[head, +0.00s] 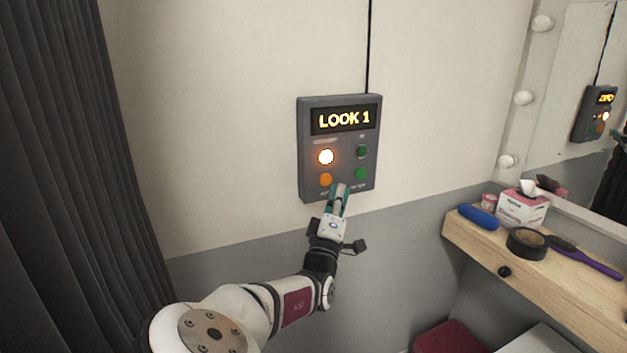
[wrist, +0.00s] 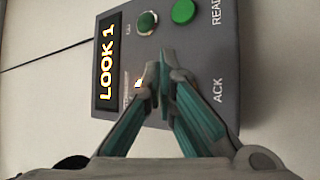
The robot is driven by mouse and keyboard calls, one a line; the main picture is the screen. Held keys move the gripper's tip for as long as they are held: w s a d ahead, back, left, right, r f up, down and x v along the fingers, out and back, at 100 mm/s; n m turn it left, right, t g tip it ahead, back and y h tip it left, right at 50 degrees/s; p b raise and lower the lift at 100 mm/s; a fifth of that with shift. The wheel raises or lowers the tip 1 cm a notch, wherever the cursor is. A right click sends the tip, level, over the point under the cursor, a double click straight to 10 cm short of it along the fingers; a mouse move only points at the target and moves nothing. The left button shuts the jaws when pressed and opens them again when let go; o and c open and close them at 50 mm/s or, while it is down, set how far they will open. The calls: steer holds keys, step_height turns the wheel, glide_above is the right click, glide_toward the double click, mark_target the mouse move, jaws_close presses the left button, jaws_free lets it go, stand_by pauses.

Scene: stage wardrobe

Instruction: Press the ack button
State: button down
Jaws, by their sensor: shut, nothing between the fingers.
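A grey wall panel (head: 340,195) has a display reading "LOOK 1". The ack button (head: 326,180) is the orange round one at its lower left. In the wrist view the panel (wrist: 108,105) appears turned sideways, with the "ACK" label at its right; the ack button is hidden behind my fingers there. My gripper (head: 339,187) is shut and empty, its teal fingertips in front of the panel's lower middle, just right of the ack button in the head view. The fingertips also show in the wrist view (wrist: 160,77). I cannot tell whether they touch the panel.
Above the ack button a lamp (head: 326,157) glows. A green button (head: 361,174) sits right of it, below a dark green lamp (head: 362,151). A wooden shelf (head: 465,235) with a tissue box (head: 522,208) stands right. A dark curtain (head: 50,150) hangs left.

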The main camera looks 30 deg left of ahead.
steer(key=shift+s+d+p, duration=0.85)
steer(key=shift+s+d, duration=0.1)
steer(key=shift+d, duration=0.15)
